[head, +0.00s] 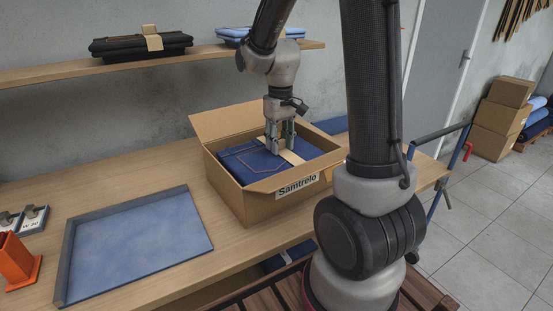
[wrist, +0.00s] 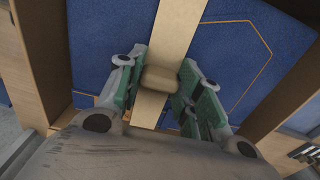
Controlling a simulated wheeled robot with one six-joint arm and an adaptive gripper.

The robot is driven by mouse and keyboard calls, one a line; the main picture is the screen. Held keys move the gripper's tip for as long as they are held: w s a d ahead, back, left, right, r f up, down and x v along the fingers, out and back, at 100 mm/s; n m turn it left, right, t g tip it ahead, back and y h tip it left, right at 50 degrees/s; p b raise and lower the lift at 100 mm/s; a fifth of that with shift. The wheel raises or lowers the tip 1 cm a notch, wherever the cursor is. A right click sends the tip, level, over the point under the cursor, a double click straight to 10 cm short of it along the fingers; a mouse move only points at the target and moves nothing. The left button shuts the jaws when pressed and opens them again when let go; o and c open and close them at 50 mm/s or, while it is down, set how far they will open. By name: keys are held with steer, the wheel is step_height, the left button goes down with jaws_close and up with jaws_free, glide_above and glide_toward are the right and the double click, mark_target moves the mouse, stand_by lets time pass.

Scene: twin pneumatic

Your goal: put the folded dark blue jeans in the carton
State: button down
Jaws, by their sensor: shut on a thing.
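The folded dark blue jeans (head: 248,163) lie inside the open carton (head: 238,203), which stands on the workbench with its flaps out. A pale paper band (head: 291,157) runs across the jeans. My gripper (head: 278,147) reaches down into the carton over the band. In the wrist view the jeans (wrist: 225,50) fill much of the picture, with orange stitching on them. The green-padded fingers of my gripper (wrist: 158,82) stand on either side of a tan tab (wrist: 159,78) on the band (wrist: 170,28). The underside of the jeans is hidden by the carton walls.
A blue-lined tray (head: 68,262) lies empty on the workbench (head: 195,272) left of the carton. An orange holder (head: 17,262) stands at the far left. A shelf (head: 60,75) above bears dark folded garments (head: 125,46). More blue cloth (head: 331,125) lies behind the carton.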

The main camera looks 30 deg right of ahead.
mark_target(280, 150)
steer(key=shift+f, duration=2.2)
steer(key=shift+f, duration=0.15)
steer(key=c, duration=1)
jaws_free()
steer(key=shift+o, duration=0.2)
step_height(280, 150, up, 12)
steer(key=shift+s, duration=0.1)
steer(key=s+r+t, duration=0.1)
steer(key=s+r, duration=0.1)
steer(key=s, duration=0.4)
steer(key=s+r+t, duration=0.1)
steer(key=s+r, duration=0.1)
steer(key=s, duration=0.5)
steer(key=s+a+r+m+t, duration=0.1)
steer(key=s+r+t, duration=0.1)
steer(key=s, duration=0.4)
steer(key=shift+s, duration=0.35)
